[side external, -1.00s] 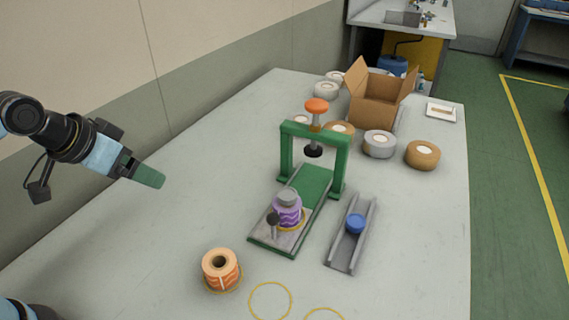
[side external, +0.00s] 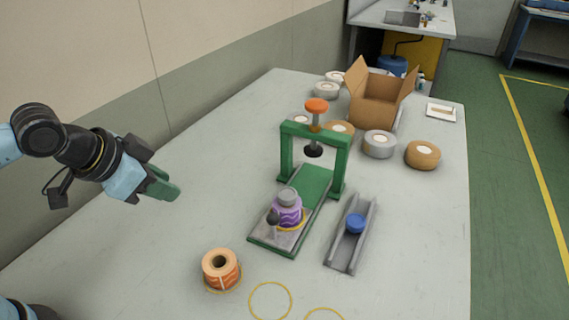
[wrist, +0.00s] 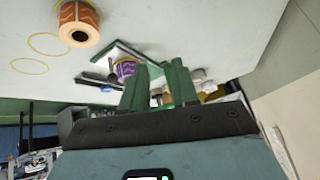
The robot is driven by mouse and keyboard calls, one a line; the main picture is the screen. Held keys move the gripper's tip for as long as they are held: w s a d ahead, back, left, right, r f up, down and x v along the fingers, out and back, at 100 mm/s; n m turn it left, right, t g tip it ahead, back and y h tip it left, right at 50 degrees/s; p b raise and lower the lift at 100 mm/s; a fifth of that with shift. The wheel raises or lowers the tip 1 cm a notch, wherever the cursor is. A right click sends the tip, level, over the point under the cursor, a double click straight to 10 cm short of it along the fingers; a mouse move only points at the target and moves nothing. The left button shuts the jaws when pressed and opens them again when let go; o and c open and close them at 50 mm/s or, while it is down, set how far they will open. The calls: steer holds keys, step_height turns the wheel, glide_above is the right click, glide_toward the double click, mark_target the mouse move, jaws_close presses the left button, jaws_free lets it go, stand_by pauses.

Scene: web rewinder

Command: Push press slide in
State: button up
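The press is a green frame (side external: 286,152) with an orange knob (side external: 317,105) on top and a black press head (side external: 313,151) below. Its slide, a grey plate (side external: 265,237) with a dark-knobbed handle (side external: 273,216), lies at the near end of the green track, out in front of the frame. A purple roll or jar with a grey top (side external: 287,211) stands upright on the slide; it also shows in the wrist view (wrist: 124,68). My gripper (side external: 170,190) is open and empty in the air, left of the press and apart from it. Its green fingers show in the wrist view (wrist: 157,88).
An orange roll (side external: 220,268) stands on a yellow ring at the front. A grey chute (side external: 345,255) holding a blue cap (side external: 355,223) lies right of the press. A cardboard box (side external: 375,108) and several tape rolls are at the back. The table left of the press is clear.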

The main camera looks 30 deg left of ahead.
steer(key=s+d+m, duration=0.1)
steer(key=d+m, duration=0.2)
steer(key=d, duration=0.1)
steer(key=s+d+m+h, duration=0.1)
steer(key=d+m, duration=0.1)
steer(key=d, duration=0.3)
steer(key=s+d+m, duration=0.2)
steer(key=d+m, duration=0.1)
steer(key=d, duration=0.2)
steer(key=shift+r+m+h, duration=0.1)
steer(key=shift+m+h, duration=0.2)
steer(key=shift+h, duration=0.1)
jaws_close()
steer(key=shift+d+x, duration=0.1)
steer(key=shift+x, duration=2.35)
steer(key=shift+d+x, duration=0.15)
steer(key=shift+x, duration=2.3)
steer(key=shift+w+a, duration=0.25)
steer(key=shift+w, duration=0.65)
steer(key=shift+w+a, duration=0.25)
steer(key=shift+w, duration=0.65)
steer(key=w, duration=1.4)
steer(key=shift+w, duration=0.25)
